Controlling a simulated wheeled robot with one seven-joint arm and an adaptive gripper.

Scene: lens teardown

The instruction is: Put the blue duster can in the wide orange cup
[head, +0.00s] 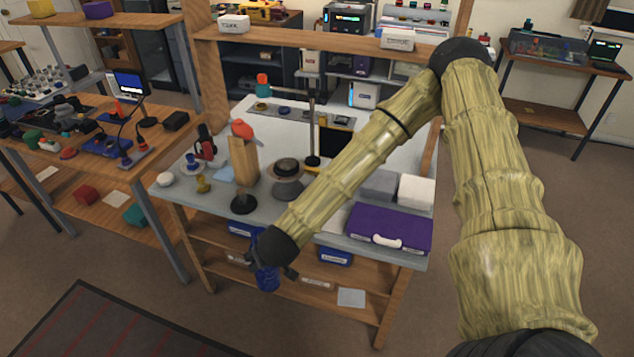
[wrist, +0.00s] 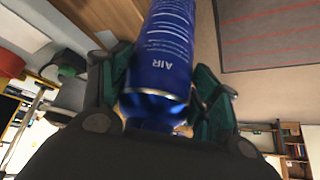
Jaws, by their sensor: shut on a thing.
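The blue duster can (head: 266,279) is held in my gripper (head: 272,268), in front of the workbench's front edge and above the lower shelf level in the head view. In the wrist view the can (wrist: 166,48), with white "AIR" lettering, sits between both fingers of my gripper (wrist: 164,98), which are shut on its sides. The can's far end runs out of the wrist view. I cannot make out a wide orange cup for certain in either view.
The workbench (head: 336,243) holds a purple case (head: 388,230), a wooden block (head: 243,160), a dark round-topped piece (head: 287,178) and other small things. Blue bins hang below it. A cluttered table stands at left. A striped mat (head: 130,325) lies on open floor.

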